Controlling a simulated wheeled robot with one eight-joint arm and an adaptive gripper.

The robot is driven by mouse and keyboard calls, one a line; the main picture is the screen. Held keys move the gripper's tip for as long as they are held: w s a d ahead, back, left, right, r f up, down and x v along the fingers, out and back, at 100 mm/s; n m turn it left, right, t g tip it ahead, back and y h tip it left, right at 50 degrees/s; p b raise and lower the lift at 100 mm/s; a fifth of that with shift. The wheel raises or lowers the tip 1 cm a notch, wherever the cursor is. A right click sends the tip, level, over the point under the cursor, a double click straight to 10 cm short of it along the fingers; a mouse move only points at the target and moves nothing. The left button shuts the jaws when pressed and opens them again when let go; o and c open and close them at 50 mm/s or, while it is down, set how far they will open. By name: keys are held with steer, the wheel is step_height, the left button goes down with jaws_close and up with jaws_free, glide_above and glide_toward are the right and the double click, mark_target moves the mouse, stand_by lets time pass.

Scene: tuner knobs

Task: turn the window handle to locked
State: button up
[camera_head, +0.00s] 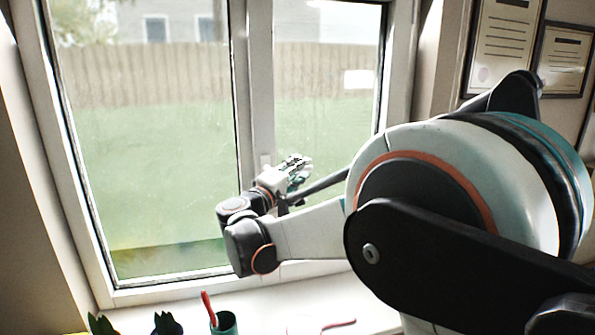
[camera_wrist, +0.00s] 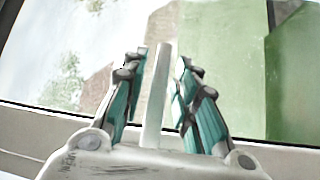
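The white window handle (camera_wrist: 155,95) shows in the wrist view as a long pale bar between the two teal fingers of my gripper (camera_wrist: 162,60). The fingers are spread on either side of it, with a narrow gap visible on each side, so my gripper looks open around the handle. In the head view my gripper (camera_head: 298,170) is at the window's middle post, a little below mid-height. A small pale part of the handle (camera_head: 265,160) shows just left of it; the rest is hidden by my gripper and wrist.
The window frame (camera_head: 245,90) surrounds two glass panes, with a lawn and fence outside. A teal cup (camera_head: 226,324) with a red item, small dark plants (camera_head: 167,324) and a red-handled item (camera_head: 338,324) stand or lie along the sill. Framed papers (camera_head: 508,45) hang at right.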

jaws_close()
steer(key=shift+f, duration=0.1)
steer(key=a+f+m+g+y+p, duration=0.3)
steer(key=f+m+g+y+p, duration=0.2)
steer(key=f+m+p, duration=0.1)
steer(key=shift+s, duration=0.35)
stand_by(0.5)
steer(key=shift+a, duration=0.1)
